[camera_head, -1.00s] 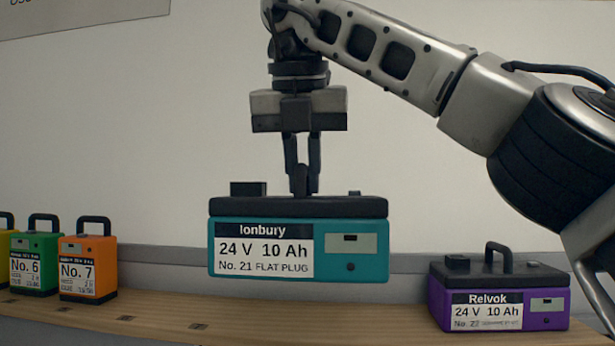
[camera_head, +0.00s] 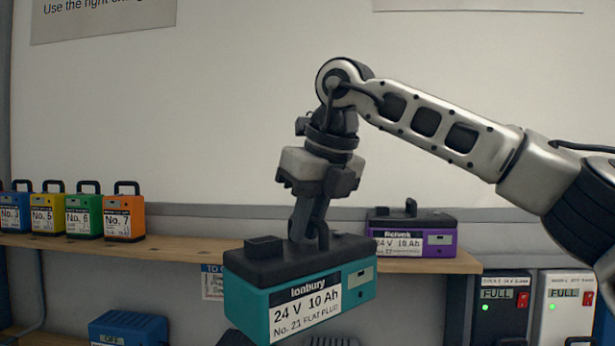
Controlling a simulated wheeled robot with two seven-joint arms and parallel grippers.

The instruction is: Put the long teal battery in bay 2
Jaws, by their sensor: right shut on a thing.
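The long teal battery (camera_head: 255,311) has a black top and a white label reading Ionbury, 24 V 10 Ah, No. 21, FLAT PLUG. My right gripper (camera_head: 309,238) is shut on the handle on its top and holds it in the air in front of the shelf. The battery is turned and slightly tilted, with its left end nearer to me. My left gripper is not in view. I cannot make out any bay marked 2.
A wooden shelf (camera_head: 190,245) carries several small batteries at left, including an orange one (camera_head: 124,218), and a purple Relvok battery (camera_head: 440,243) at right. Below stand a blue unit (camera_head: 128,328) and two chargers with FULL displays, one dark (camera_head: 502,312), one light (camera_head: 562,318).

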